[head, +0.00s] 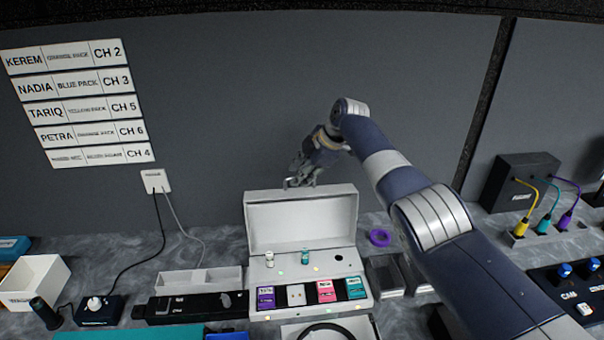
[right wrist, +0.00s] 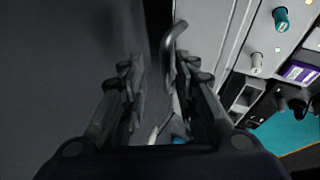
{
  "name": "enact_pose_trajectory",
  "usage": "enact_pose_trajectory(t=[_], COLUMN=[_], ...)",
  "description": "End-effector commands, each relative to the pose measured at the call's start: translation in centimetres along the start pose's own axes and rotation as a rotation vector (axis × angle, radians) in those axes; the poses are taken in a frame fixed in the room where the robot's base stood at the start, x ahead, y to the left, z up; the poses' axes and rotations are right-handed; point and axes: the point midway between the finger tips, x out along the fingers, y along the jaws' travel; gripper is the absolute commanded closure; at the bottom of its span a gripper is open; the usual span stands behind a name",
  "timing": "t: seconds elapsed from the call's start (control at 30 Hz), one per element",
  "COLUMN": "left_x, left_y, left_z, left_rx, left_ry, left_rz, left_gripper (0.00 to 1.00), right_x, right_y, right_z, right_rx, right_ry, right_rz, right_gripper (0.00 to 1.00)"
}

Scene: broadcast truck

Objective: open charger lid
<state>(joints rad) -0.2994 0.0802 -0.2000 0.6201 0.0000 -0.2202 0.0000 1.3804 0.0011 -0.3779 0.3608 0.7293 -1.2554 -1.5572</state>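The white charger (head: 312,285) sits on the counter at the centre of the head view. Its lid (head: 302,220) stands raised, roughly upright, at the back of the base. A small metal handle (head: 298,182) is at the lid's top edge. My right gripper (head: 305,172) is at that edge, beside the handle. In the right wrist view the fingers of the right gripper (right wrist: 160,75) are apart, and the handle (right wrist: 174,45) shows close to the inner side of the right-hand finger. Whether they touch is unclear. My left gripper is not in view.
The charger holds small packs (head: 326,291) in front and two small upright items behind. A purple ring (head: 380,237) lies to its right, near my right arm. A black box (head: 520,180) with coloured cables stands at far right. The grey wall (head: 240,100) is close behind.

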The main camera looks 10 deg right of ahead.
Motion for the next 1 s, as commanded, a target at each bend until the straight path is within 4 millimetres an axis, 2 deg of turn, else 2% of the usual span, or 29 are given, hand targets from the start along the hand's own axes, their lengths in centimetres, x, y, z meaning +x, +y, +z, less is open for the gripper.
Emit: enact_pose_trajectory(t=[0.27,0.47,0.67,1.0], left_x=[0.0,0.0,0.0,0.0], left_y=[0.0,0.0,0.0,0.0], left_z=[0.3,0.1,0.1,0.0], left_rx=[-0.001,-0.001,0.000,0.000], left_ry=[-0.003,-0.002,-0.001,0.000], left_rz=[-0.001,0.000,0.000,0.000], left_gripper=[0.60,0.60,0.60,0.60], right_x=[-0.1,-1.4,-4.0,-10.1], right_y=[-0.2,-0.1,-0.1,0.0], right_z=[0.1,0.1,0.1,0.1], right_rx=[0.000,0.000,0.000,-0.001], right_ry=[0.000,0.000,-0.001,-0.001], right_rz=[-0.005,-0.004,-0.002,0.000], right_gripper=[0.72,0.72,0.72,0.72])
